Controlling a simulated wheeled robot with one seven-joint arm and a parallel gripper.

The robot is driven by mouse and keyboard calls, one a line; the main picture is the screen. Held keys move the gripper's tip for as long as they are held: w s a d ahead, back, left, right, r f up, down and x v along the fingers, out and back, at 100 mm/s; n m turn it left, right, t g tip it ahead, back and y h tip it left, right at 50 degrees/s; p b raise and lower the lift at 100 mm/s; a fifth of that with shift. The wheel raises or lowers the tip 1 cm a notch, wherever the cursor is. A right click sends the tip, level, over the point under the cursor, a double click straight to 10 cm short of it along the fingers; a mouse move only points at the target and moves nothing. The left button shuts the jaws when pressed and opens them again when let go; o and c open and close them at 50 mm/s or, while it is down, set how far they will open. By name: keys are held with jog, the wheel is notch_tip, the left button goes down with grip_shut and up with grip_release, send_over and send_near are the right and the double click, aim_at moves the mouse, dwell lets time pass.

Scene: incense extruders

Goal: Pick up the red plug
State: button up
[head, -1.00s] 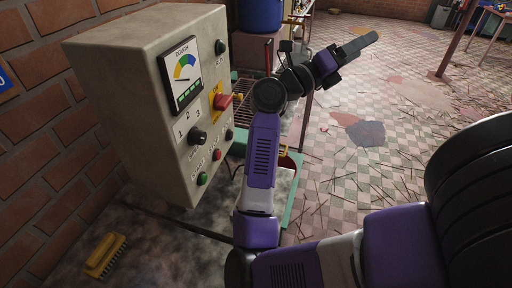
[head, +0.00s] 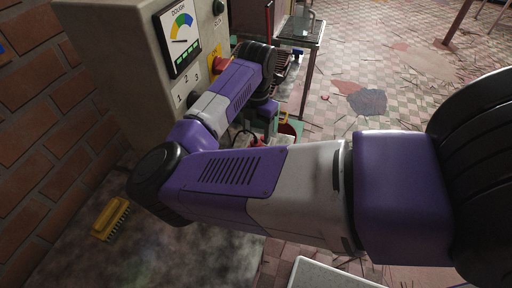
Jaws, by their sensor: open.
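My arm reaches across the front of the grey control box, and its wrist bends downward beside the box. My gripper (head: 264,112) shows only in part, low behind my forearm; its jaws are open and the fingertips are not clear. A small red thing (head: 262,141), perhaps the red plug, shows just below it near a dark cable. It is too small to be sure, and I cannot tell whether my gripper touches it.
The control box (head: 105,50) with a dial and a red switch (head: 218,64) stands at the left by a brick wall. A yellow brush (head: 110,218) lies on the dark surface below. Tiled floor lies right.

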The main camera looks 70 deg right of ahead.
aim_at(256, 142)
jog(key=shift+f+p, duration=0.95)
jog(key=shift+f, duration=2.4)
jog(key=shift+c, duration=0.2)
grip_shut()
